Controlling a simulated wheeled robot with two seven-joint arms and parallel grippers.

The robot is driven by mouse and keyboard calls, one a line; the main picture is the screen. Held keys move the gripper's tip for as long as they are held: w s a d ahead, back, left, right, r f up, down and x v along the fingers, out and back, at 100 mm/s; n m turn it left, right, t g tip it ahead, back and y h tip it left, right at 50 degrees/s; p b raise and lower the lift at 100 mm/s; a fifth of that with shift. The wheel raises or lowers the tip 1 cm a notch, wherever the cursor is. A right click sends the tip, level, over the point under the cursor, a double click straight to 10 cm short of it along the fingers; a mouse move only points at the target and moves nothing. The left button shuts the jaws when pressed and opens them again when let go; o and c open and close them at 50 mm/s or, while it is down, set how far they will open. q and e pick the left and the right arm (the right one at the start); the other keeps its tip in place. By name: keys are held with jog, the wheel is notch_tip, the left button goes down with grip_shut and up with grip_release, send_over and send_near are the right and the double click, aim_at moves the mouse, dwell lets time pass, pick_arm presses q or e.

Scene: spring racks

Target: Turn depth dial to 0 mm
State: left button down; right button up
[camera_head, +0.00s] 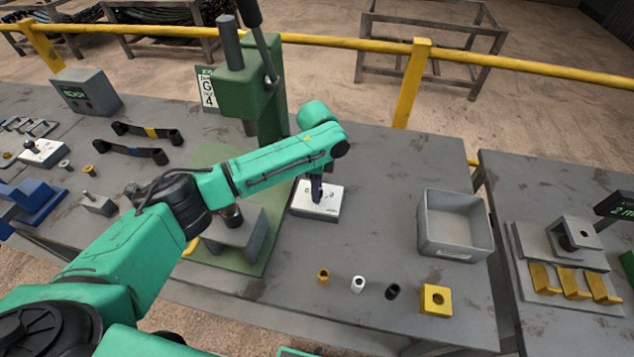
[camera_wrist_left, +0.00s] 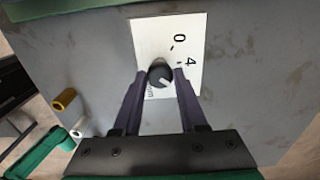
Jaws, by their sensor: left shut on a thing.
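The depth dial is a small dark round knob (camera_wrist_left: 160,73) on a white plate (camera_wrist_left: 152,35) printed with "0", "4" and "mm". In the wrist view a pale mark on the knob points away from the 0, toward the lower right; its exact reading is unclear. In the head view the white plate (camera_head: 322,208) lies on the bench right of the green press, and the knob is hidden by my gripper. My left gripper (camera_head: 316,192) points down over the plate, its two fingers shut on the knob from both sides. My right gripper is not in view.
The green press (camera_head: 250,95) stands close behind my left forearm. A grey open bin (camera_head: 453,243) is to the right. A brass bushing (camera_head: 323,276), white and black bushings and a yellow block (camera_head: 436,299) line the front. Bare bench lies between plate and bin.

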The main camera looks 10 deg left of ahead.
pick_arm(q)
jog(key=n+p, duration=0.4)
jog(key=shift+s+r, duration=0.1)
jog(key=shift+r, duration=0.05)
jog(key=n+p, duration=0.3)
jog(key=n, duration=0.3)
jog(key=n+p, duration=0.1)
jog(key=n, duration=0.1)
jog(key=shift+f+n, duration=0.2)
jog(key=shift+n, duration=0.1)
jog(key=n, duration=0.5)
jog(key=shift+c, duration=2.2)
grip_release()
jog(key=shift+r, duration=0.1)
